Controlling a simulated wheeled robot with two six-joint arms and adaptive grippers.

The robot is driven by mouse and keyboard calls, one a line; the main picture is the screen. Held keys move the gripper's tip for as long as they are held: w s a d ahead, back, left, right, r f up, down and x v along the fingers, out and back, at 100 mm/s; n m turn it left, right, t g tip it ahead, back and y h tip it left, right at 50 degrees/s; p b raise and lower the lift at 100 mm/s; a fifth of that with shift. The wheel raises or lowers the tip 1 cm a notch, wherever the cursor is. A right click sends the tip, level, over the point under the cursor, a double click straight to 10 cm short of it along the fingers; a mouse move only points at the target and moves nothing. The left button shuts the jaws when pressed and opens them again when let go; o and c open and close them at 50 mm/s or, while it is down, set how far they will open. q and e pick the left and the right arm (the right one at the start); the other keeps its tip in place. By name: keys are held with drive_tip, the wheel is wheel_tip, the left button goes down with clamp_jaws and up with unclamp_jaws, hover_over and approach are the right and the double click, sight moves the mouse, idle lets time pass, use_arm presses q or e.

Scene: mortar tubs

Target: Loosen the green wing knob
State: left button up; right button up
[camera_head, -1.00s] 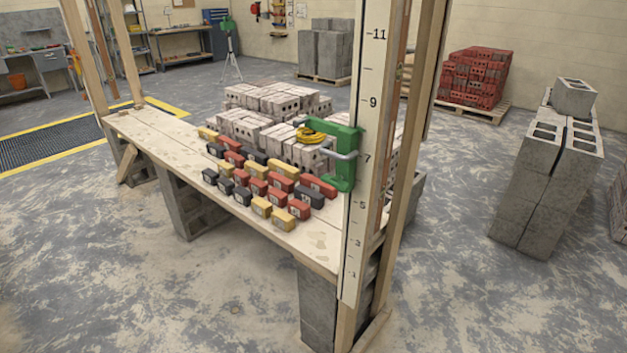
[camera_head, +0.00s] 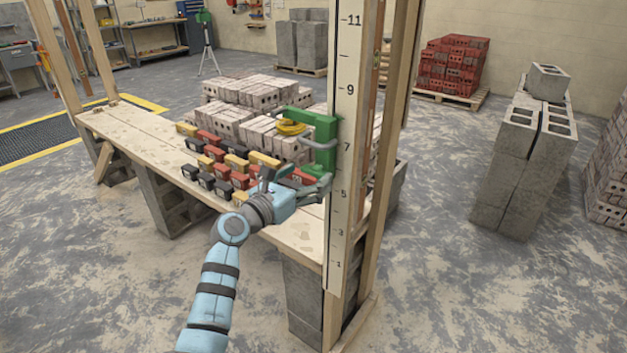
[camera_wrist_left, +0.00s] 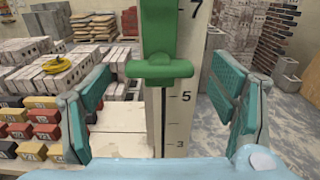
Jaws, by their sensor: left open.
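The green wing knob (camera_wrist_left: 160,69) is a crossbar under the green clamp body (camera_wrist_left: 160,35), in front of the white numbered staff (camera_wrist_left: 178,120). In the head view the clamp (camera_head: 323,130) is fixed at the staff (camera_head: 342,100); its lower end is close to my gripper. My left gripper (camera_head: 318,186) is open and empty, just below the clamp. In the left wrist view its teal fingers (camera_wrist_left: 160,88) stand apart, one on each side of the knob and staff, with clear gaps. My right gripper is in neither view.
A yellow line coil (camera_head: 291,127) lies by the clamp. A wooden post (camera_head: 392,130) rises right of the staff.

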sight(316, 170)
use_arm(q)
drive_tip(key=shift+b+x, duration=0.5)
drive_tip(key=shift+x, duration=0.7)
drive_tip(key=shift+w+d, duration=0.1)
drive_tip(key=shift+w, duration=0.1)
drive_tip(key=shift+c, duration=0.2)
